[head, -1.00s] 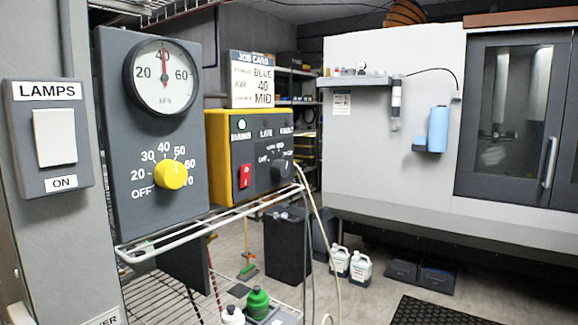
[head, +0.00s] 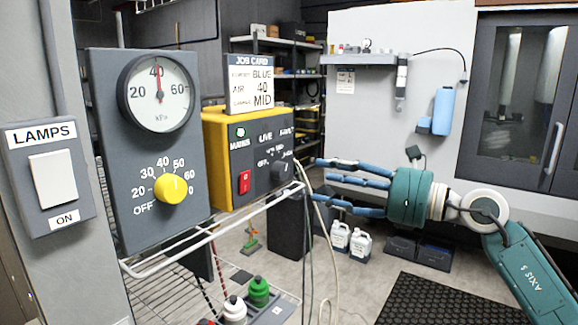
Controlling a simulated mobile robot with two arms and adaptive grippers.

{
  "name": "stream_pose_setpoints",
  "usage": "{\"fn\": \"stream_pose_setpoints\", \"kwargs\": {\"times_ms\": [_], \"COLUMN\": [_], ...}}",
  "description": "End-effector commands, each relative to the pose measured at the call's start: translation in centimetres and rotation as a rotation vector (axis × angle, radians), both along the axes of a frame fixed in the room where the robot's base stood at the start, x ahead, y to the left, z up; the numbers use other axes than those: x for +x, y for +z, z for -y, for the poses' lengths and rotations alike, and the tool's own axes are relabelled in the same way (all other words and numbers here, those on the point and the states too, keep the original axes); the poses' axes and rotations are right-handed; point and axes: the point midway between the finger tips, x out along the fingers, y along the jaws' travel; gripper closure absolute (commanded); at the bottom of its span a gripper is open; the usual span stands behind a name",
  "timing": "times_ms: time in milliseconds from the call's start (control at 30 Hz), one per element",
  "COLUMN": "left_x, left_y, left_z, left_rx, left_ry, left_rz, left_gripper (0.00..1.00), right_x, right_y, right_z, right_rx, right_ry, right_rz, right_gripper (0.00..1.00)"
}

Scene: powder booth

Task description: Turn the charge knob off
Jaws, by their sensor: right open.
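The charge knob (head: 282,172) is the dark round knob at the right of the dark front panel of the yellow control box (head: 215,160). Small white markings sit around it, one looking like OFF to its left; its pointer is too small to read. My right gripper (head: 322,182) is in from the right, its blue fingers spread open and empty. The fingers point left at the knob, with a gap between in the picture. My left gripper is not in view.
Left of the box, a grey panel (head: 112,150) carries a gauge (head: 158,92) and a yellow knob (head: 171,189). A wire shelf edge (head: 210,238) and pale hoses (head: 325,225) lie below the knob.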

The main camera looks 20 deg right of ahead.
Motion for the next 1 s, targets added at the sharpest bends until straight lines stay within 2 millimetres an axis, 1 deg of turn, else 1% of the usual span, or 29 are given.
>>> {"fn": "stream_pose_setpoints", "kwargs": {"times_ms": [33, 200, 400, 500, 700, 933, 967, 1000], "left_x": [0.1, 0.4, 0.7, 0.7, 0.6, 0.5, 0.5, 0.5], "left_y": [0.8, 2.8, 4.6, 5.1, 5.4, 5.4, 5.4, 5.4], "left_z": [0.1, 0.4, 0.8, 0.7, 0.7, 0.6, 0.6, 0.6], "left_rx": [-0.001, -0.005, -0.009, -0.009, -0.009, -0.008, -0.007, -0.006], "left_ry": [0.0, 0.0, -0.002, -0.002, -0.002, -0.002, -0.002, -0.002], "left_rz": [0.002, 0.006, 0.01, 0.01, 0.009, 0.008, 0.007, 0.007], "left_gripper": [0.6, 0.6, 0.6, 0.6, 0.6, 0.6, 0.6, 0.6], "right_x": [0.5, 2.9, 5.6, 6.6, 7.5, 7.6, 7.6, 7.5], "right_y": [0.4, 0.7, 0.5, 0.4, 0.0, -0.1, -0.1, -0.1], "right_z": [-0.5, -2.7, -5.1, -5.8, -6.6, -6.6, -6.6, -6.6], "right_rx": [0.004, 0.01, 0.01, 0.01, 0.009, 0.008, 0.009, 0.009], "right_ry": [0.003, 0.004, 0.003, 0.002, 0.001, 0.001, 0.001, 0.001], "right_rz": [-0.001, -0.002, -0.004, -0.003, -0.003, -0.003, -0.003, -0.003], "right_gripper": [0.49, 0.49, 0.49, 0.49, 0.49, 0.49, 0.51, 0.59]}}
